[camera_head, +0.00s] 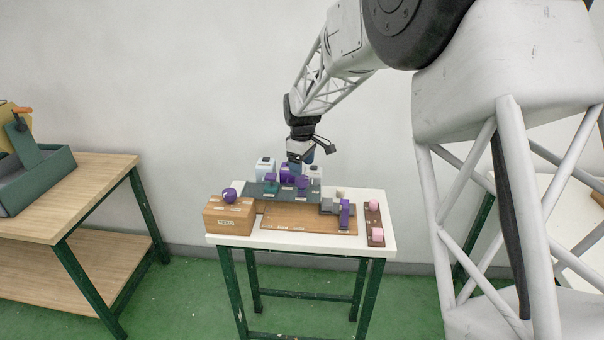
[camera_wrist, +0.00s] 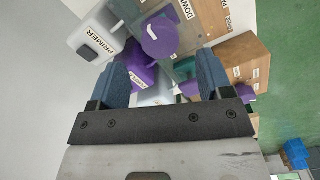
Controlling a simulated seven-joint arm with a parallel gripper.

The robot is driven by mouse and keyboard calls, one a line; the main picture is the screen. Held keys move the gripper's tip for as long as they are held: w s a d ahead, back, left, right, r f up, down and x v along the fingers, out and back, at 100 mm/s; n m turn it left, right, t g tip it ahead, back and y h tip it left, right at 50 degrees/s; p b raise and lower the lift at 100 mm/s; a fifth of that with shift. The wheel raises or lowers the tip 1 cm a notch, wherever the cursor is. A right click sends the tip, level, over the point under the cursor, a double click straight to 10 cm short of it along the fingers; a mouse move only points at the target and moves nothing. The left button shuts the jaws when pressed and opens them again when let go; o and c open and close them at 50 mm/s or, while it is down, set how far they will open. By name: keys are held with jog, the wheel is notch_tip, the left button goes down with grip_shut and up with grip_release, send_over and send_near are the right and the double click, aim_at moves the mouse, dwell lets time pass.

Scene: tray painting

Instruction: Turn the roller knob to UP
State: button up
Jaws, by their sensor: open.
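A round purple knob (camera_wrist: 160,36) with a short white mark shows in the wrist view, and it appears to be the roller knob. A DOWN label (camera_wrist: 187,10) is at its upper right; I cannot read an UP label. A purple block (camera_wrist: 142,72) with a small label lies just below the knob in the picture. My gripper (camera_wrist: 163,72) is open, its blue fingers apart, with the knob ahead of the gap between them and nothing held. In the head view my gripper (camera_head: 303,160) is over the back of the tray machine, partly hiding the purple parts.
A white PRIMER container (camera_wrist: 98,46) stands close by the left finger. A brown FEED box (camera_head: 228,217) with a purple knob (camera_head: 229,195) on top is at the table's left. A wooden board (camera_head: 310,217) lies in front. Pink pieces (camera_head: 376,235) sit on the right strip.

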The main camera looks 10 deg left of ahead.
aim_at(304, 179)
jog(key=shift+r, duration=1.2)
jog(key=shift+s+d+r, duration=0.25)
jog(key=shift+d, duration=0.05)
jog(key=s+d+r+m, duration=0.2)
jog(key=s+d+r, duration=0.2)
jog(key=s+d, duration=0.3)
jog(key=s+d+r+m+t, duration=0.1)
jog(key=s+d+r+m, duration=0.3)
jog(key=s, duration=0.5)
jog(key=s+d+r+m, duration=0.1)
jog(key=s+d+r, duration=0.3)
jog(key=s+d, duration=0.3)
jog(key=s+d+f+m, duration=0.2)
jog(key=s+d+m, duration=0.1)
jog(key=s, duration=0.9)
jog(key=s+d+f+m+t, duration=0.1)
jog(key=s+d, duration=0.4)
jog(key=s, duration=0.8)
jog(key=f+m, duration=0.1)
jog(key=m, duration=0.1)
jog(key=shift+s+d+m+t, duration=0.25)
jog(key=shift+d+m+t, duration=0.05)
jog(key=shift+d+m, duration=0.1)
